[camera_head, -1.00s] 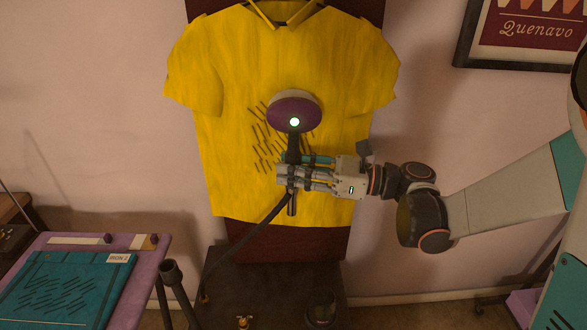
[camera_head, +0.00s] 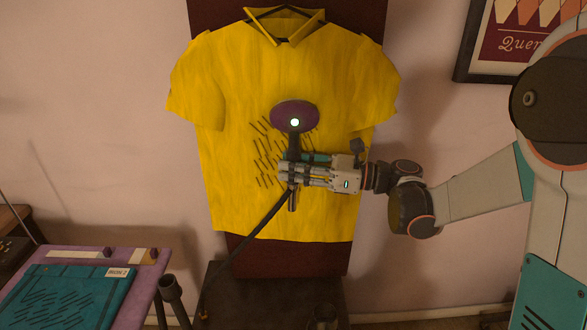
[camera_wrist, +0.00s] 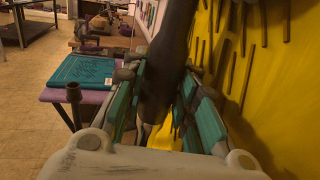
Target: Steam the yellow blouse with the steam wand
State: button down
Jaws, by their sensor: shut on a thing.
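The yellow blouse (camera_head: 235,85) hangs upright on a dark red board, with a patch of dark crease lines on its middle. It also fills the right side of the wrist view (camera_wrist: 285,95). My gripper (camera_head: 292,172) is shut on the dark handle of the steam wand (camera_head: 294,115). The wand's purple oval head, with a lit light, is in front of the blouse just above and over part of the creases. I cannot tell whether the head touches the cloth. In the wrist view the handle (camera_wrist: 165,70) stands between my fingers.
A dark hose (camera_head: 250,235) runs from the wand down to the left. A purple table (camera_head: 145,270) with a folded teal cloth (camera_head: 70,295) stands at lower left. A framed picture (camera_head: 500,50) hangs at upper right. A dark stand base (camera_head: 270,300) is below the blouse.

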aim_at(293, 197)
jog(key=shift+a+f+b, duration=0.1)
jog(key=shift+f+b, duration=3.15)
jog(key=shift+f, duration=1)
notch_tip(293, 197, down, 13)
jog(key=shift+a+f, duration=0.2)
jog(key=shift+s+r, duration=0.1)
